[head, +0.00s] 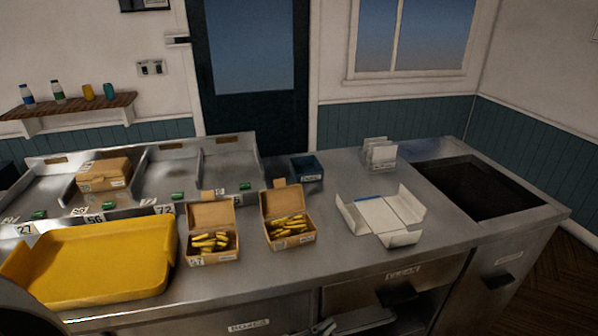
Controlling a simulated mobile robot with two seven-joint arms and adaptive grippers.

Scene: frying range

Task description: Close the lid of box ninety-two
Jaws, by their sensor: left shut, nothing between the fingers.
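Two open cardboard boxes with yellow pieces inside stand on the steel counter (330,270). The left box (212,258) has its lid raised at the back and a front label that looks like 67 or 57. The right box (291,241) also has its lid raised; its small label is too blurred to read, so I cannot tell whether it is ninety-two. My right gripper is not in view.
A yellow tray (95,262) lies left of the boxes. A closed cardboard box (104,175) sits in the numbered bins behind. A small dark blue container (307,168) stands behind the right box. An unfolded white carton (385,218) lies to the right, before a dark sunken basin (475,187).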

